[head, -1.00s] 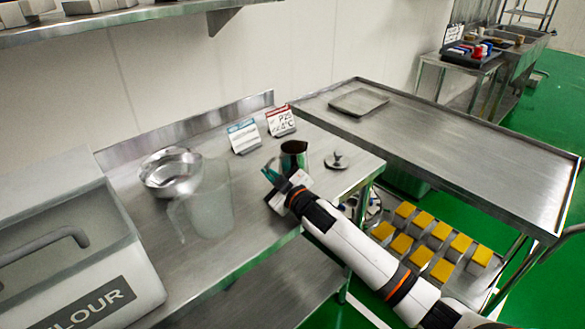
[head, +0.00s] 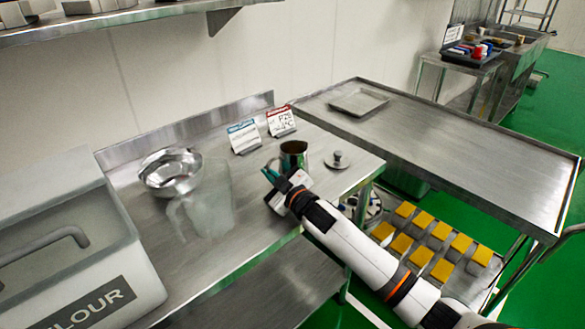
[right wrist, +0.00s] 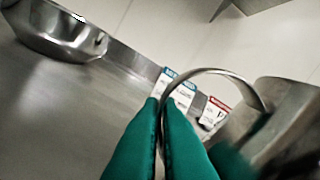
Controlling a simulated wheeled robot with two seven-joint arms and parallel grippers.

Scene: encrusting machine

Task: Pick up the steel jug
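The steel jug (head: 294,152) stands upright on the steel table, near its right end and in front of the small signs. My right gripper (head: 268,174) is at the jug's left side. In the right wrist view, its green fingers (right wrist: 163,108) are close together on either side of the jug's thin curved handle (right wrist: 205,75), and look shut on it. The jug's body (right wrist: 275,115) fills the right of that view, partly cut off. The jug's lower part is hidden by my gripper in the head view. My left gripper is not in view.
A lid with a knob (head: 337,160) lies right of the jug. A clear pitcher (head: 208,205), a steel bowl (head: 158,185) and a flour bin (head: 75,270) stand to the left. Two signs (head: 243,137) stand behind. A side table (head: 450,150) holds a shallow tray (head: 359,102).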

